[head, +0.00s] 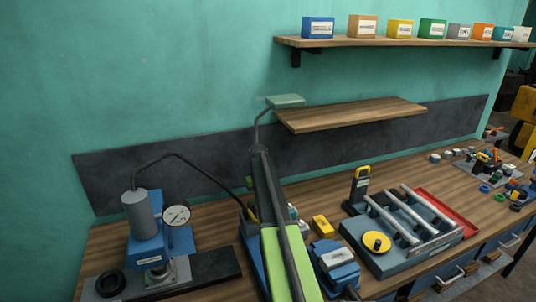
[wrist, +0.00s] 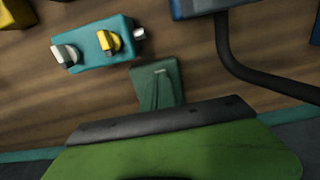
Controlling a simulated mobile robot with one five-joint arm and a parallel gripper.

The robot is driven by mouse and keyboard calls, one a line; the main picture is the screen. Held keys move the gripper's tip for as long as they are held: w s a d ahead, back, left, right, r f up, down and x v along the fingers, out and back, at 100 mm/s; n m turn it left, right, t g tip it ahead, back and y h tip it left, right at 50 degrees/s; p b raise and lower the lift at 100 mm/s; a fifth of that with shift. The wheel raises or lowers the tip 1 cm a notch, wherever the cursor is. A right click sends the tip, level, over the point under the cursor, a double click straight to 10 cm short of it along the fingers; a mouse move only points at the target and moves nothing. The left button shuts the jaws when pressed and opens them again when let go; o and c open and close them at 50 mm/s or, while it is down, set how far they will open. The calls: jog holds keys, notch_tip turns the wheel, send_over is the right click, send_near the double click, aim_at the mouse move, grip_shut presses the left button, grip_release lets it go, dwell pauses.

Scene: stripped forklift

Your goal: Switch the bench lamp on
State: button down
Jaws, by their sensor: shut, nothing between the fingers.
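The bench lamp appears to be the grey cylindrical shade (head: 138,212) on a curved black neck, standing at the left; no glow shows on it. In the wrist view the neck (wrist: 240,68) runs to a blue base (wrist: 205,6) at the top edge. My arm hides much of this base in the head view. My gripper (wrist: 160,75) is shut and empty, over the bench. Left of it in the wrist view is a teal box (wrist: 88,50) with a yellow and a pale knob, apart from the fingers. I cannot tell which part is the lamp's switch.
A blue press with a dial gauge (head: 177,215) stands by the shade. Right of my arm are a yellow block (head: 322,226), a blue vise (head: 335,262) and a grey tray (head: 400,262). A low wooden shelf (head: 350,115) juts from the wall.

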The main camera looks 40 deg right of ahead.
notch_tip(320, 180, up, 6)
jog(key=p, duration=0.4)
jog(key=shift+f+p, duration=0.25)
jog(key=shift+p, duration=0.1)
